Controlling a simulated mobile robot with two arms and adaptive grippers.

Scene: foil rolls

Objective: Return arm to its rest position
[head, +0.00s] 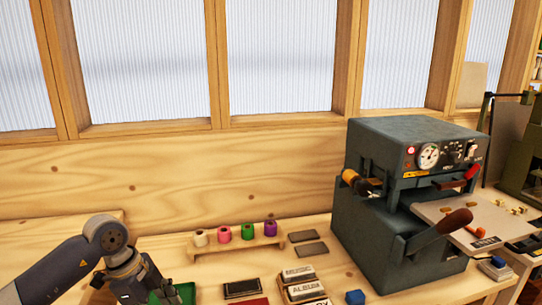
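My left arm enters from the lower left, and its gripper (165,294) hangs at the bottom edge, with its fingertips cut off or hidden. I cannot tell whether it is open or shut, or whether it holds anything. A green object, seemingly a tray (186,291), shows right beside and behind it. My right gripper is not in view. A wooden rack (238,246) holds a white roll (200,238), a pink roll (224,234), a green roll (247,231) and a purple roll (270,228), apart from my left gripper.
A large dark press (390,210) with dials, levers and a plate (470,222) stands at the right. A wooden wall and windows are behind.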

